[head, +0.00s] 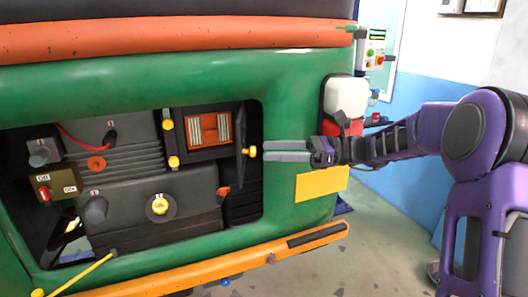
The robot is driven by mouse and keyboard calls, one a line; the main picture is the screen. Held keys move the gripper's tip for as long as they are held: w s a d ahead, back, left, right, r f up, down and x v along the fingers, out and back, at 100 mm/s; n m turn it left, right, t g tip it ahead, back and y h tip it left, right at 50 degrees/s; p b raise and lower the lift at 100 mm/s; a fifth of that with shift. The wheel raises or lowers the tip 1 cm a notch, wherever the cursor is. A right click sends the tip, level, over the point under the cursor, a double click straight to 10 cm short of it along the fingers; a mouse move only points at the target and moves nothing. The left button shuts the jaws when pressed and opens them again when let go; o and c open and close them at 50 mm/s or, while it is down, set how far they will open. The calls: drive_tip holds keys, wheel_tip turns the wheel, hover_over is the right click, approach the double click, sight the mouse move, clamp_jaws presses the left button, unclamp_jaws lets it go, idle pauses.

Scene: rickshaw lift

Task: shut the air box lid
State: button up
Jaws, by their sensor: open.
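The air box (192,146) is a dark box in the upper right of the engine bay, with an orange pleated filter (209,130) showing in its open front. Its lid (239,128) seems to be the thin dark panel seen edge-on, standing open to the right of the box. A yellow knob (252,152) sticks out from the lid toward the right. My gripper (265,151) is open and points left, its fingertips just right of the knob. I cannot tell whether they touch it.
The green body (290,105) frames the bay, with an orange bumper (215,263) below. The engine block (135,190) with a yellow oil cap (159,204) and a switch box (56,187) fill the bay. A white container (346,97) hangs close behind my wrist.

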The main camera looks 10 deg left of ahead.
drive_tip(key=shift+s+a, duration=0.15)
drive_tip(key=shift+a, duration=1.25)
clamp_jaws()
idle(0.4)
